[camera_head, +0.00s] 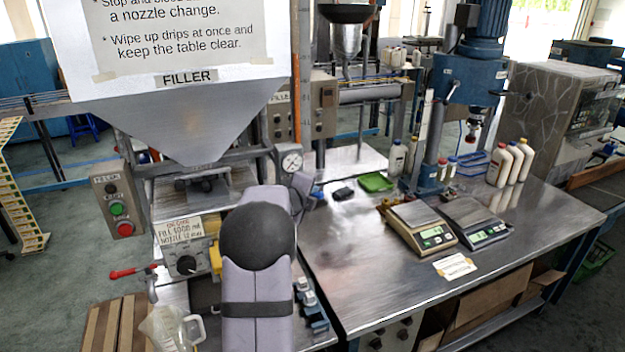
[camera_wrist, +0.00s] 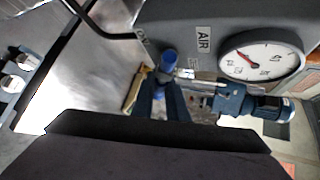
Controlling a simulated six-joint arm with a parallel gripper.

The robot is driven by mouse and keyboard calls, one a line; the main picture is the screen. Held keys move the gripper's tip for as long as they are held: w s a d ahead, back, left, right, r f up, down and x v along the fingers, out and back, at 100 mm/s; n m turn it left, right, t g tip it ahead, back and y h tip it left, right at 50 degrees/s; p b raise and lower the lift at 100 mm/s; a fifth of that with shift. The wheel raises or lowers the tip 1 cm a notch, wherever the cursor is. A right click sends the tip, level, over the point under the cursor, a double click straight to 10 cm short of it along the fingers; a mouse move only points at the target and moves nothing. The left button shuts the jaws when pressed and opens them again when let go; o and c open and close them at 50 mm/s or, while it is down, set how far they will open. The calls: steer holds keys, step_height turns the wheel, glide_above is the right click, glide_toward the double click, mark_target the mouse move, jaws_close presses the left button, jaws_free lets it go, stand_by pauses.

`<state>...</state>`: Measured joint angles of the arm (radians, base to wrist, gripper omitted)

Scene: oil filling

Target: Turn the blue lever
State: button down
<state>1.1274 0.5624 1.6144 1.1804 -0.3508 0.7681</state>
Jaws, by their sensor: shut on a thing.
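The blue lever (camera_wrist: 168,59) shows in the wrist view, its round blue end just beyond my fingertips, beside the grey panel marked AIR. My gripper (camera_wrist: 161,88) is shut on it, with one dark finger on each side. How deep the grip is cannot be told. In the head view my own arm stands in front of the filler and hides most of this spot. A small blue part shows there to the right of my arm, below the gauge (camera_head: 291,161); whether it is the lever is unclear.
The round gauge (camera_wrist: 262,62) and a blue fitting (camera_wrist: 250,103) sit close to the right of my fingers in the wrist view. The steel table (camera_head: 350,270) holds two scales (camera_head: 420,228) and white bottles (camera_head: 507,165). A clear jug (camera_head: 172,328) stands at lower left.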

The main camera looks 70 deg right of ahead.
steer(key=shift+w+a+m+y+p, duration=0.1)
steer(key=shift+m+y+p, duration=0.5)
steer(key=shift+p, duration=0.6)
steer(key=shift+w+a+f+m+t+y+p, duration=0.2)
steer(key=shift+f+t+y+p, duration=0.2)
steer(key=shift+p, duration=0.25)
steer(key=shift+w+a+f+m+t+y+p, duration=0.1)
steer(key=shift+f+m+t+y+p, duration=0.2)
steer(key=shift+p, duration=0.35)
steer(key=shift+f, duration=0.1)
steer(key=c, duration=1.7)
jaws_free()
steer(key=shift+c, duration=0.2)
steer(key=v, duration=0.7)
steer(key=shift+s, duration=0.1)
